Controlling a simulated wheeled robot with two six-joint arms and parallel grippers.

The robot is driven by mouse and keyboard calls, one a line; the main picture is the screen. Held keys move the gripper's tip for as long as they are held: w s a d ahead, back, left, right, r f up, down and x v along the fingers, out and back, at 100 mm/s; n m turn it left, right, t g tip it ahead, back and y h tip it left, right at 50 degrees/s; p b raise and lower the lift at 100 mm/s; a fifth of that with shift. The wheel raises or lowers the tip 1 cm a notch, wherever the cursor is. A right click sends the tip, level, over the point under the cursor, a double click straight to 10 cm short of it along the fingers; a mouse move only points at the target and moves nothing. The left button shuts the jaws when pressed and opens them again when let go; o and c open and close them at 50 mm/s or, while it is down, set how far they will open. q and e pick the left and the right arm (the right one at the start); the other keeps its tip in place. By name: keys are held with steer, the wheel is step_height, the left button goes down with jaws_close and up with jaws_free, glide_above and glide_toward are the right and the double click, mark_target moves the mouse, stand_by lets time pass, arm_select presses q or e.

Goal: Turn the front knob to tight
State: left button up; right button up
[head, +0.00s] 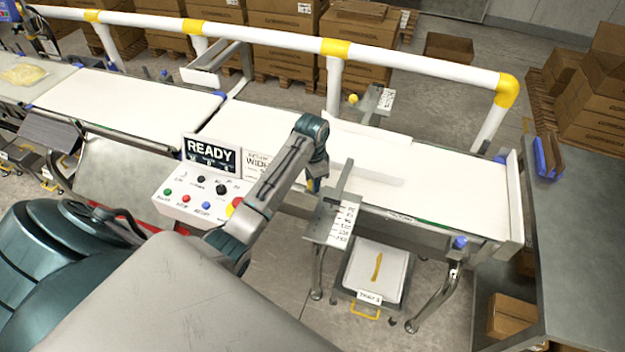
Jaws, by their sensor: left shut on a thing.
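The front knob (310,186) shows only as a small yellow patch at the near edge of the belt. My left gripper (314,183) points down there and is shut on it, hiding most of it. Beside it is the front bracket plate (331,222), with a printed scale and a grey bar reaching over the belt. The knob's marking and how tight it is cannot be read. My right gripper is not in view.
The control panel (182,206) with a READY display and buttons stands left of my forearm. A matching rear yellow knob (353,99) sits across the white belt (455,182). A white rail runs behind; a tray (362,286) lies below. A grey table (585,240) stands right.

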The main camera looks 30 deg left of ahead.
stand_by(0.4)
arm_select(q)
steer(key=o, duration=1)
steer(key=shift+c, duration=0.2)
